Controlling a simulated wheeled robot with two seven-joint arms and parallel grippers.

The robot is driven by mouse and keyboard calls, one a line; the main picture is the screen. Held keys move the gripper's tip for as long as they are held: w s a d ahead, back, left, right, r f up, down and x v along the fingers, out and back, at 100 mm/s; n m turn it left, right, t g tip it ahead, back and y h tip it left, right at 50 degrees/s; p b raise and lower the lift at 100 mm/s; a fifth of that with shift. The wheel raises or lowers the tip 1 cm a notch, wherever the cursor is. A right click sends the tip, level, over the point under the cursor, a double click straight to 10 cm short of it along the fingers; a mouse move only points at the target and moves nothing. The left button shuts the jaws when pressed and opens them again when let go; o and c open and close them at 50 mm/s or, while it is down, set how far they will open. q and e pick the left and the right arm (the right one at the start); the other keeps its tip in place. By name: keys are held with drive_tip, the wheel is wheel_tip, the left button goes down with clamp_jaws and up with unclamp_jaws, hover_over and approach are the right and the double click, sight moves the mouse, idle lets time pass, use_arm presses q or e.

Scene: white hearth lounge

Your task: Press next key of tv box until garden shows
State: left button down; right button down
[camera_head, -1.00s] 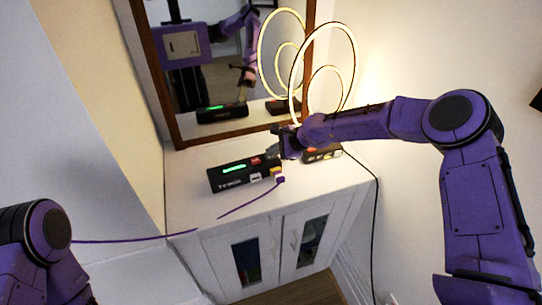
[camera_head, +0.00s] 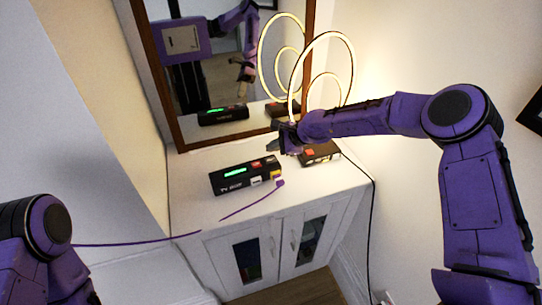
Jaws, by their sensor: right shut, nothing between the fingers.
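The tv box (camera_head: 226,188) is a black box lying on the white cabinet top, with a lit green display (camera_head: 235,171); its word is too small to read. On its right end are a red key (camera_head: 257,163), a white key (camera_head: 255,181) and a yellow key (camera_head: 276,173). My right gripper (camera_head: 272,147) is shut and empty, above and behind the box's right end, apart from the keys in the picture. My left gripper is out of view; only part of my left arm shows at the lower left.
A second dark box (camera_head: 322,157) with an orange-red key stands to the right, by the glowing ring lamp (camera_head: 352,62). A wood-framed mirror (camera_head: 158,80) stands behind. The cabinet top (camera_head: 190,205) is clear at front left. A thin purple strand (camera_head: 250,203) crosses the front.

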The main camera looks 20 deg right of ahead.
sight(273, 161)
wheel_tip(273, 161, up, 3)
drive_tip(key=shift+r+p, duration=0.1)
drive_tip(key=shift+p, duration=1.05)
drive_tip(key=shift+f, duration=0.2)
idle(0.9)
